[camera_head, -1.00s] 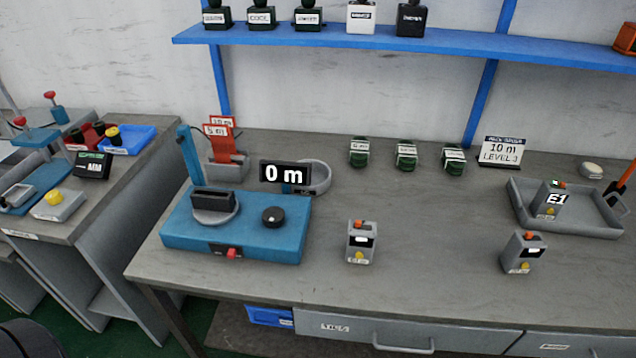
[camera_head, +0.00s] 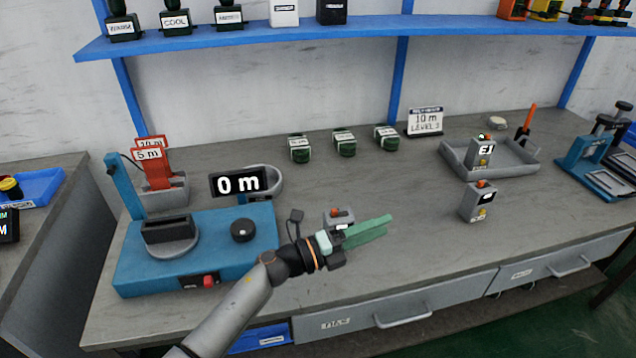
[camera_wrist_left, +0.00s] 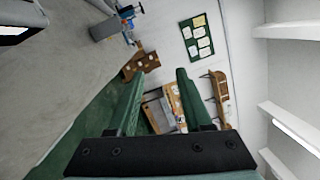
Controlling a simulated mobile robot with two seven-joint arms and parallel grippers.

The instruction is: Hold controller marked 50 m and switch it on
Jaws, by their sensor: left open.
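My left gripper (camera_head: 370,231) has come in from the lower left and stands over the front middle of the bench, its green fingers pointing right. In the left wrist view its fingers (camera_wrist_left: 158,88) are apart with nothing between them. A small grey controller with an orange top (camera_head: 338,215) is just behind my gripper and partly hidden by it. A second grey controller (camera_head: 478,202) stands upright on the bench to the right, apart from my gripper. A third controller showing E1 (camera_head: 481,152) stands in a grey tray. Their small labels are too small to read. My right gripper is not in view.
A blue test stand (camera_head: 190,262) with a black knob and red switch is at the left, near a 0 m display (camera_head: 238,184). Several dark green blocks (camera_head: 344,143) line the back. The grey tray (camera_head: 520,168) is back right. Bench between the right controller and my gripper is clear.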

